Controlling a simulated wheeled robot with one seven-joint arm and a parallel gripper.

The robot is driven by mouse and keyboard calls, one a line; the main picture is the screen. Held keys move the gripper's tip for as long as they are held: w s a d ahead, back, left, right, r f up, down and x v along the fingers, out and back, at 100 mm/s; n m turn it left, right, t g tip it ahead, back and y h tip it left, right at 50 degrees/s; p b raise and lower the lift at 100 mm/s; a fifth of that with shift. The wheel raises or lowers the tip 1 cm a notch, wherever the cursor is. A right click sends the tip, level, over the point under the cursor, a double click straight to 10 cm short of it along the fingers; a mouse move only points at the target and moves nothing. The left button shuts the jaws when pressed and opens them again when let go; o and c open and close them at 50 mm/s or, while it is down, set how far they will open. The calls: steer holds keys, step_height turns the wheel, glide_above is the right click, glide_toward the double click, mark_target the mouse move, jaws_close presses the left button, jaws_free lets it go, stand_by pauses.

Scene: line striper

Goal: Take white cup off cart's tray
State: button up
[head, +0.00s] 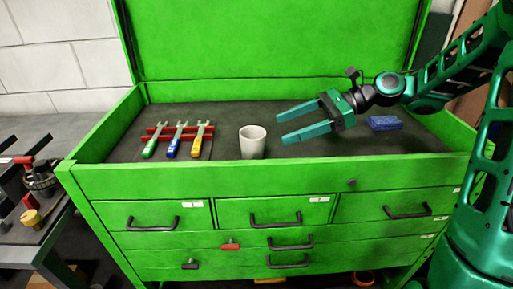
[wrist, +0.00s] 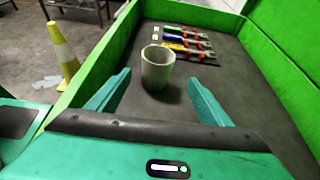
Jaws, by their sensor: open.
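The white cup (head: 252,142) stands upright on the dark top tray of the green cart (head: 250,183), near the tray's front wall. In the wrist view the cup (wrist: 157,68) stands ahead of my gripper, between the lines of its two fingers. My gripper (head: 279,128) is to the right of the cup in the head view, its fingers pointing left toward it. The fingers (wrist: 158,88) are open and empty, and the cup appears just beyond their tips. The tray floor (wrist: 235,85) shows bare around the cup.
Several wrenches with coloured handles (head: 172,147) lie on a red holder left of the cup. A blue block (head: 384,123) lies right of my gripper. Green walls edge the tray, with a raised lid (head: 270,40) behind. A yellow cone (wrist: 65,55) stands on the floor outside.

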mark_target(252, 140)
steer(key=x, duration=0.5)
steer(key=shift+a+r, duration=0.1)
steer(key=shift+s+x, duration=0.15)
steer(key=shift+x, duration=1.05)
steer(key=shift+s+x, duration=0.15)
steer(key=shift+x, duration=1.05)
steer(key=shift+w+a, duration=0.1)
steer(key=shift+a, duration=0.35)
steer(key=c, duration=1.1)
